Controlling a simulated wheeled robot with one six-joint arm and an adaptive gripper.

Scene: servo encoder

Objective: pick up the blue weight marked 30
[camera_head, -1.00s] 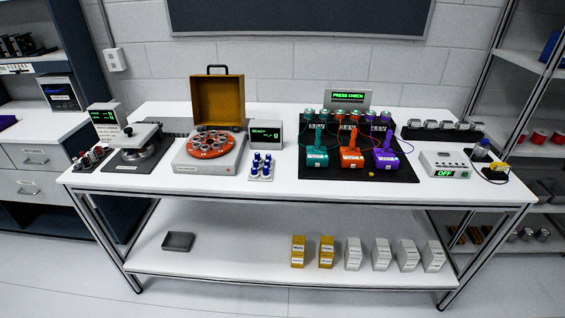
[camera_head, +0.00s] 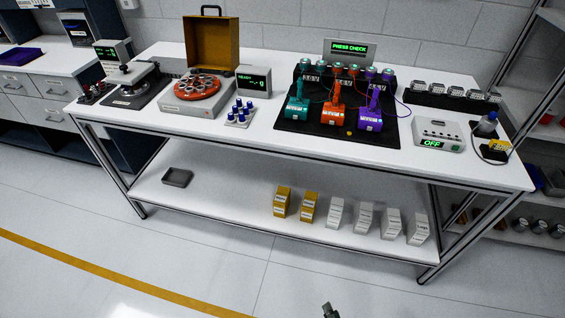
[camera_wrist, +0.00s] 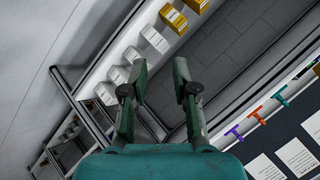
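Several small blue-topped weights (camera_head: 240,107) stand in rows on a small white holder (camera_head: 237,124), on the table between the balance with the red-orange carousel and the three coloured servos. Their markings are too small to read, so I cannot tell which is marked 30. My gripper (camera_wrist: 160,90) is open and empty in the wrist view, with its two fingers apart. A dark tip of my arm (camera_head: 329,311) shows at the bottom edge of the head view, in front of the table and far from the weights. The wrist view does not show the weights.
The carousel balance (camera_head: 193,100) with its raised brown lid (camera_head: 213,45) stands left of the weights, and a small display (camera_head: 254,81) is behind them. A black mat (camera_head: 290,126) with servos lies to the right. The lower shelf (camera_head: 240,214) holds several boxes. The floor in front is clear.

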